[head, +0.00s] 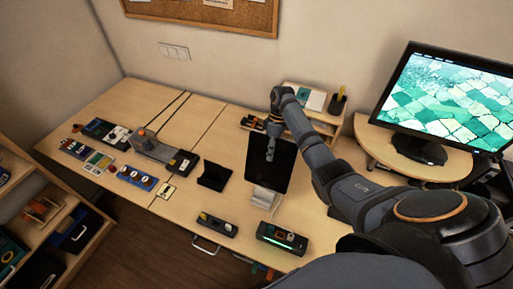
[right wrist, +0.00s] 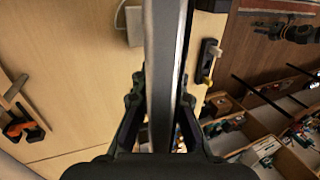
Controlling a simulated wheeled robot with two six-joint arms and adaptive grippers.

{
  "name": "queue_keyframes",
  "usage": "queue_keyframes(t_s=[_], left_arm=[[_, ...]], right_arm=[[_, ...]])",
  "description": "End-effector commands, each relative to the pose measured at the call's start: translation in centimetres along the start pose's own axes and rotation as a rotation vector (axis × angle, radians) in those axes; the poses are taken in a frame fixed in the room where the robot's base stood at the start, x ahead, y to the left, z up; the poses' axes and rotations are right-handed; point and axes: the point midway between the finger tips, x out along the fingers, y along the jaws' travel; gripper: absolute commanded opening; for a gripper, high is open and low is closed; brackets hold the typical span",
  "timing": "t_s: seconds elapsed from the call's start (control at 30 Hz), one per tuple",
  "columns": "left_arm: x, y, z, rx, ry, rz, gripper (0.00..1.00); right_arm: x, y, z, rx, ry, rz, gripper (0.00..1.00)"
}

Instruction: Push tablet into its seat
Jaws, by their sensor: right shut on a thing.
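The dark tablet (head: 283,166) stands tilted above the desk in the middle of the head view. My right gripper (head: 270,152) reaches it from behind and above and is shut on its upper part. In the right wrist view the tablet (right wrist: 164,60) shows edge-on between the two fingers (right wrist: 160,118). A white stand (head: 264,196) is just below the tablet's lower edge; I cannot tell whether they touch. A small black angled holder (head: 213,175) stands empty to the left. My left gripper is not in view.
A monitor (head: 446,98) stands on a raised shelf at the right. A black box with a green light (head: 282,239) and a small dark switch box (head: 217,225) lie near the front edge. Several devices crowd the left. Bare desk (head: 233,152) lies between holder and tablet.

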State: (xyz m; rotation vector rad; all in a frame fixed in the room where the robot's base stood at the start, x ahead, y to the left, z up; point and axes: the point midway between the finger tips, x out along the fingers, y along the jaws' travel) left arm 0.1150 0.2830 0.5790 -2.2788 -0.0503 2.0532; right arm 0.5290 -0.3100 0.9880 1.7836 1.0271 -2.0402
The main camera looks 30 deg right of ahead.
Motion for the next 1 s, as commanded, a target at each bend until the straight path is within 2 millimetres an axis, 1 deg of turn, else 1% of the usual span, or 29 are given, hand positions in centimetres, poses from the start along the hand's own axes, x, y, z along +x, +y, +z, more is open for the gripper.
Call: queue_keyframes(t_s=[0.13,0.27,0.37,0.5,0.53,0.7,0.87,1.0], left_arm=[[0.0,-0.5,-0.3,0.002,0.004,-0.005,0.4],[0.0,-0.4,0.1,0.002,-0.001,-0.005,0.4],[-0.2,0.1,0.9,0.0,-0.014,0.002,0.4],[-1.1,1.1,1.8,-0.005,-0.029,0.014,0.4],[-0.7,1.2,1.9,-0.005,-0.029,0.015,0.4],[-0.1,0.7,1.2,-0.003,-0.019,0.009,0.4],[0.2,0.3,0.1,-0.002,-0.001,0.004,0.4],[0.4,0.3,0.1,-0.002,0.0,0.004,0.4]], right_arm=[[-0.1,0.0,0.0,0.0,0.0,0.001,0.0],[-0.1,0.0,0.0,0.0,0.0,0.001,0.0],[-0.2,0.0,0.0,0.0,0.0,0.0,0.0],[-0.5,-0.1,0.0,0.0,0.0,-0.007,0.0],[0.2,0.0,0.0,0.0,-0.001,-0.008,0.0],[2.2,0.1,0.0,0.0,-0.001,-0.007,0.0],[3.9,0.0,0.0,0.0,0.0,-0.006,0.0],[4.9,0.0,0.0,-0.001,0.0,-0.007,0.0]])
